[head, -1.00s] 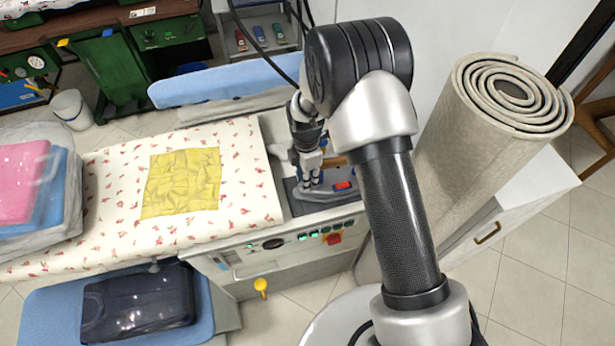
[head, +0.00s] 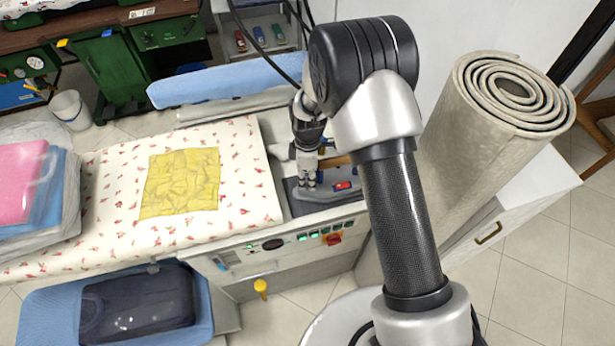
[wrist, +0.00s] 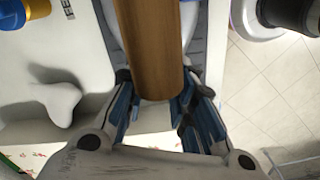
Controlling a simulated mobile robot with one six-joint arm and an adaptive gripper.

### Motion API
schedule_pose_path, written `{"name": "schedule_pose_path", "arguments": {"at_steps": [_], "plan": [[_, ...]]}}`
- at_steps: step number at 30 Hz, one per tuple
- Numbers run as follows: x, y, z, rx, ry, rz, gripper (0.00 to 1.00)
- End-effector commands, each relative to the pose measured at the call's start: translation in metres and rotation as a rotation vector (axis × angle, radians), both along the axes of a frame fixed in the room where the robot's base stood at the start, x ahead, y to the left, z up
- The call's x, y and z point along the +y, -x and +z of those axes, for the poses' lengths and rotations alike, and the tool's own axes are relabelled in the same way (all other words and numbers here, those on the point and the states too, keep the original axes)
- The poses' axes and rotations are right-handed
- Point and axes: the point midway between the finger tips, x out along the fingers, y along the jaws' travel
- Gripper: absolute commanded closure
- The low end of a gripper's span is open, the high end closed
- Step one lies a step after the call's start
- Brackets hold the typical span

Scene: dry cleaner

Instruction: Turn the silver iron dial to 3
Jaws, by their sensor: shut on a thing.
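The silver iron (head: 325,194) rests on a grey pad on the right end of the ironing unit, with a brown wooden handle (head: 339,160) and a small red part. The handle (wrist: 150,45) runs down the middle of the wrist view. My gripper (head: 307,186) points down at the iron's left part, its fingertips low beside the handle. In the wrist view my gripper's blue-grey fingers (wrist: 157,95) lie on either side of the handle's near end and are closed on the dial. The dial itself is hidden by the fingers and handle, so its setting cannot be read.
A front panel (head: 300,240) has green buttons and a red switch. A rolled carpet (head: 470,150) stands to the right. A blue padded arm (head: 230,80) lies behind.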

Motion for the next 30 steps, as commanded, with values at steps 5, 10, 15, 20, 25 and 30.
{"name": "schedule_pose_path", "arguments": {"at_steps": [5, 10, 15, 20, 25, 30], "plan": [[0.0, -0.0005, 0.0005, -0.001, 0.0, -0.002, 1.0], [0.0, -0.0006, 0.0005, -0.001, 0.0, -0.001, 0.76], [0.0, -0.0004, 0.0004, -0.001, 0.0, -0.001, 0.65], [0.0, -0.0002, 0.0002, -0.001, 0.0, -0.001, 0.55], [0.0, -0.0001, 0.0001, 0.0, 0.0, -0.001, 0.55], [0.0001, -0.0007, 0.0033, -0.002, -0.001, -0.001, 0.55]]}}
